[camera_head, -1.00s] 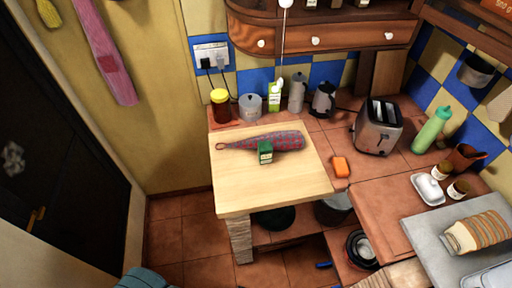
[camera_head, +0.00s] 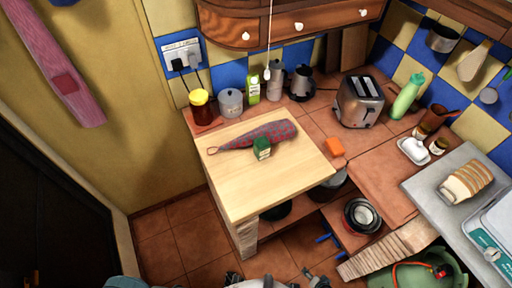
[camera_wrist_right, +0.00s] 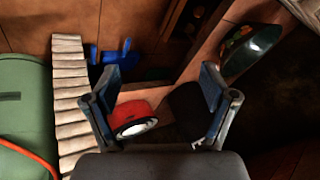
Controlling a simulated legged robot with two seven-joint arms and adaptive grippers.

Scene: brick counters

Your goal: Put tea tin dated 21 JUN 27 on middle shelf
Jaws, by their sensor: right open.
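A small green tea tin (camera_head: 262,148) stands on the light wooden board (camera_head: 270,185) in the head view, beside a red and blue patterned cloth item. Its printed date is too small to read. My right gripper (camera_head: 318,278) shows at the bottom edge of the head view, below and apart from the board. In the right wrist view its two fingers (camera_wrist_right: 160,85) are spread wide with nothing held between them. A dark grey shape at the bottom edge left of it may be my left gripper, mostly cut off. I cannot tell which surface is the middle shelf.
A toaster (camera_head: 362,101) stands at the back. The red-tiled floor is open at left.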

